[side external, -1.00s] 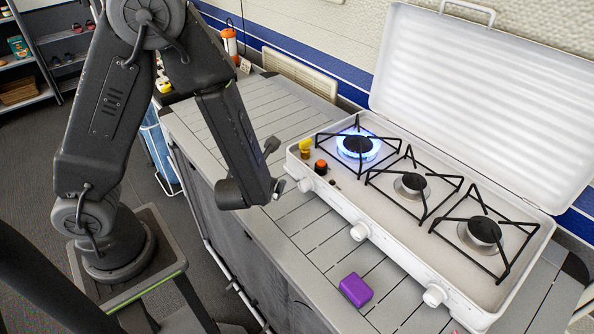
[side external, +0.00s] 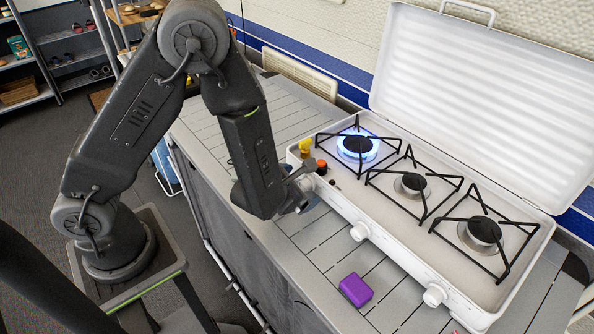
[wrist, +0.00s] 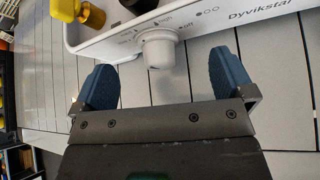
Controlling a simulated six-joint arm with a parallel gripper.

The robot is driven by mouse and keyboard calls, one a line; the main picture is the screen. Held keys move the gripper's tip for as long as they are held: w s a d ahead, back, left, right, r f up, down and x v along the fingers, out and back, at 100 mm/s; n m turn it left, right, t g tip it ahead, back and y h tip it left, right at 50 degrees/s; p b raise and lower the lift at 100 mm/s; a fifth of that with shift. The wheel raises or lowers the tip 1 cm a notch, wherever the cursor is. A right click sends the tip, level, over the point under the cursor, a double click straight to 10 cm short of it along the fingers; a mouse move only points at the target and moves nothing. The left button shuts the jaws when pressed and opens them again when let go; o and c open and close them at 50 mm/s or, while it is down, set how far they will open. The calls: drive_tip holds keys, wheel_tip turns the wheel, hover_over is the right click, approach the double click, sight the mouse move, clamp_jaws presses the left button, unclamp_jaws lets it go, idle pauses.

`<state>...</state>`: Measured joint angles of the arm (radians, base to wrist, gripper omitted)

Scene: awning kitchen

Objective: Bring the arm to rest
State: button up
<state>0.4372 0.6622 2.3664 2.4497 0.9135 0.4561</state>
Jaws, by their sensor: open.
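My gripper (wrist: 163,92) is open in the wrist view, its two blue fingers wide apart with nothing between them. In the side view my gripper (side external: 307,193) is at the left front corner of the white gas stove (side external: 334,205), partly hidden by my arm. In the wrist view a white knob (wrist: 158,50) on the stove's front lies just beyond the gap between the fingers. I cannot tell whether the fingers touch the stove. The rear left burner (side external: 357,146) burns with a blue flame.
A purple block (side external: 356,290) lies on the slatted counter (side external: 310,250) in front of the stove. A yellow object (side external: 305,147) and a dark, orange-banded one (side external: 321,167) stand on the stove's left end. The stove's lid (side external: 480,90) is raised. Shelves (side external: 60,50) stand back left.

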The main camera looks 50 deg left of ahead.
drive_tip(key=shift+x, duration=0.75)
drive_tip(key=c, duration=1.4)
drive_tip(key=shift+n+h, duration=0.7)
drive_tip(key=shift+h, duration=0.1)
drive_tip(key=o, duration=1.4)
